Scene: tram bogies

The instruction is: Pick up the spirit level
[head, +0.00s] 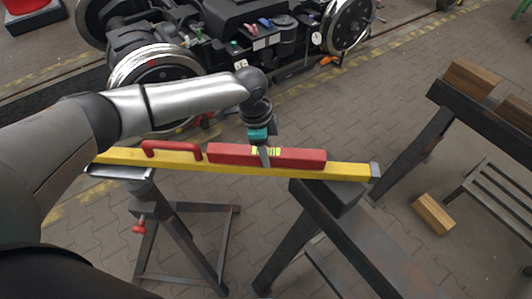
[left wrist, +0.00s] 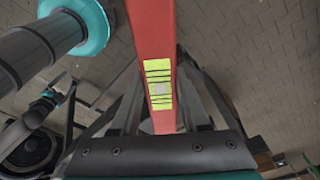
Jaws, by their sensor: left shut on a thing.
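The spirit level is a long yellow bar (head: 345,171) with a red body and a red handle, seen across the middle of the head view. Its red body with a yellow-green striped label also shows in the left wrist view (left wrist: 152,35). My left gripper (head: 264,156) comes down from above and is shut on the red body at the label. The bar spans from above a metal stand at left to above a dark trestle at right. I cannot tell whether it touches them. My right gripper is not in view.
The metal stand (head: 187,232) has a red knob. The dark trestle (head: 345,230) stands at the lower right. Another trestle (head: 480,118) with wooden blocks is farther right. A wooden block (head: 433,213) lies on the paving. A tram bogie (head: 240,35) stands behind.

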